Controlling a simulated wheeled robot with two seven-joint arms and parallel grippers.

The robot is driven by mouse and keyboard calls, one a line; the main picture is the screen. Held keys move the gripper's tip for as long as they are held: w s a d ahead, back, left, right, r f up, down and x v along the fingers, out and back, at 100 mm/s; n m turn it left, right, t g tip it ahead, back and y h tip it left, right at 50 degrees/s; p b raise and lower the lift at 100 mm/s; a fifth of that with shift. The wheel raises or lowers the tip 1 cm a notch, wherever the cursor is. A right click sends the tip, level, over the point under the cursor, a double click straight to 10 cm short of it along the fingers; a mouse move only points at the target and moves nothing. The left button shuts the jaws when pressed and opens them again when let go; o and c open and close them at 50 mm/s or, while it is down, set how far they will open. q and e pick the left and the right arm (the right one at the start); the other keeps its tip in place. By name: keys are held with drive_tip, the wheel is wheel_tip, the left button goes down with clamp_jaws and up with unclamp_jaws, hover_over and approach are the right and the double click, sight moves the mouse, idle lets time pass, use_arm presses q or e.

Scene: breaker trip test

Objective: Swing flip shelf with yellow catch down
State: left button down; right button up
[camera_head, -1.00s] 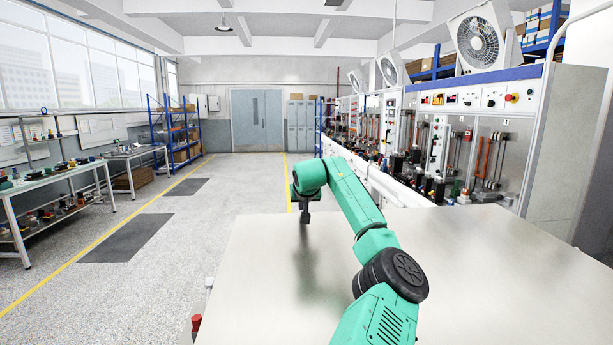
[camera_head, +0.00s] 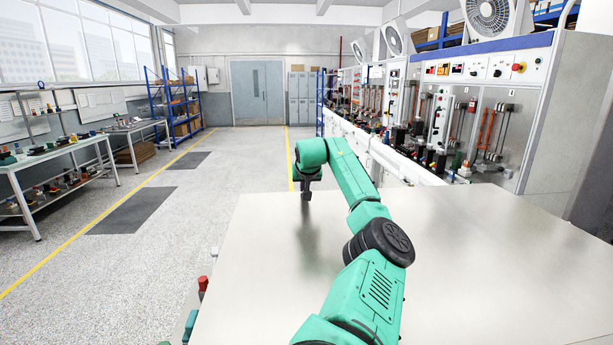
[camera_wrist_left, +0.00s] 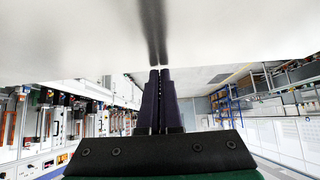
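I cannot make out a flip shelf with a yellow catch in either view. My left gripper (camera_head: 306,194) points down over the far left part of a pale metal top, and its green arm crosses that top. In the left wrist view its two dark fingers (camera_wrist_left: 160,74) lie side by side with nothing seen between them, so it looks shut and empty. The pale surface and its dark reflection are close in front of the fingertips. My right gripper is not in view.
The pale metal top (camera_head: 480,265) fills the front and is bare. A row of breaker test panels (camera_head: 490,140) runs along the right. A red knob-like piece (camera_head: 203,283) is at the top's left edge. Workbenches (camera_head: 62,158) stand at left, with open floor (camera_head: 215,205) between.

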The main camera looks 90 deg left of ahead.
use_arm(q)
drive_tip(key=r+p, duration=0.2)
drive_tip(key=r, duration=0.1)
drive_tip(key=r+p, duration=0.1)
drive_tip(key=p, duration=0.1)
drive_tip(key=shift+w+a+r, duration=0.1)
drive_tip(key=shift+a+r, duration=0.15)
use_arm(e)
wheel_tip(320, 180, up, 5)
use_arm(q)
drive_tip(key=d+b, duration=0.2)
drive_tip(key=shift+s+r+b, duration=0.15)
drive_tip(key=shift+s+b, duration=0.05)
drive_tip(key=shift+b, duration=0.1)
drive_tip(key=b+v, duration=0.1)
drive_tip(key=v, duration=0.7)
drive_tip(key=shift+r+b, duration=0.25)
drive_tip(key=shift+b, duration=0.05)
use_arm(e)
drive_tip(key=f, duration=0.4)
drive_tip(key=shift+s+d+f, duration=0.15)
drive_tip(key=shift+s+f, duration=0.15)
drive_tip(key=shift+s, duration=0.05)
use_arm(q)
drive_tip(key=shift+a, duration=0.1)
drive_tip(key=shift+w, duration=0.1)
